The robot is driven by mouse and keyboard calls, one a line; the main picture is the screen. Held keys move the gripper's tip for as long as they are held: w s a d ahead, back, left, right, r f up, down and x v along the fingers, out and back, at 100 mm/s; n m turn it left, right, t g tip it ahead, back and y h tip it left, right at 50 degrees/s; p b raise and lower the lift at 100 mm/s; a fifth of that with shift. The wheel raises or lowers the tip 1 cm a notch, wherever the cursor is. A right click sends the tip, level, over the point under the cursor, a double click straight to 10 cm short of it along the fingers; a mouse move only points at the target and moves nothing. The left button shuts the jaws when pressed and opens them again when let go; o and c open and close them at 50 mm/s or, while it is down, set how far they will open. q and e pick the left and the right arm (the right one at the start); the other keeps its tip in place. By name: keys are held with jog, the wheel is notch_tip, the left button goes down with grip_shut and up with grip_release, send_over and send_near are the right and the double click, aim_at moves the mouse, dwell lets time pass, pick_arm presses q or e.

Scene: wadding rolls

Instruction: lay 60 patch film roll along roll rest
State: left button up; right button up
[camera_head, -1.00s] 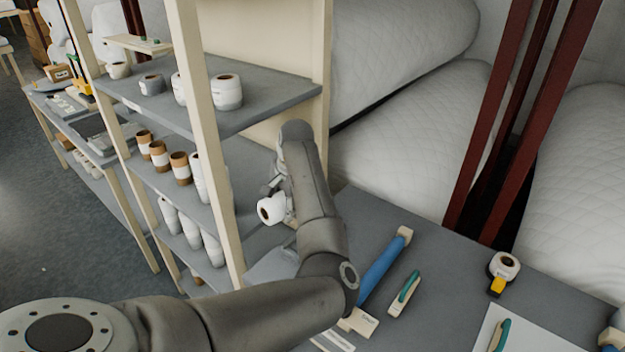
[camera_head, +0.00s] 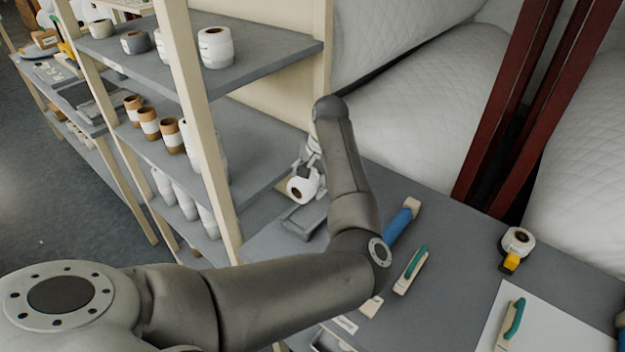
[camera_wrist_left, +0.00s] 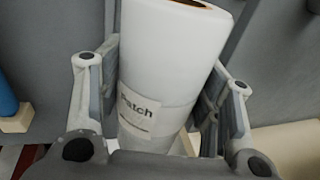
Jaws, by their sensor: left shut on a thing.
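A white patch film roll (camera_head: 303,186) with a brown core is held in my left gripper (camera_head: 308,165), whose fingers are partly hidden by the arm. In the left wrist view the roll (camera_wrist_left: 172,45) stands between the two fingers (camera_wrist_left: 164,75), and its label reads "Patch"; I cannot read a 60. A grey tray-like piece (camera_head: 302,220) lies on the table just below the roll. It may be the roll rest; whether the roll touches it I cannot tell. My right gripper is not in view.
A shelf rack (camera_head: 262,68) with several rolls stands at left, close to the held roll. Quilted wadding rolls stand behind.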

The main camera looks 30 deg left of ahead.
pick_arm(q)
jog(key=b+x, duration=0.2)
jog(key=d+b+x, duration=0.1)
jog(key=b, duration=0.1)
jog(key=shift+s+a+f, duration=0.1)
jog(key=shift+f, duration=0.6)
jog(key=shift+p+x, duration=0.3)
jog(key=shift+x, duration=0.55)
jog(key=shift+s+f, duration=0.1)
jog(key=shift+f, duration=0.7)
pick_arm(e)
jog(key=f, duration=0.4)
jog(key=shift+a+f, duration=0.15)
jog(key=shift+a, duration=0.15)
pick_arm(q)
jog(key=o, duration=1.4)
jog(key=shift+f, duration=0.1)
jog(key=shift+c, duration=0.2)
jog(key=shift+d, duration=0.25)
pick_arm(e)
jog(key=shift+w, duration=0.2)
pick_arm(q)
jog(key=shift+d, duration=0.1)
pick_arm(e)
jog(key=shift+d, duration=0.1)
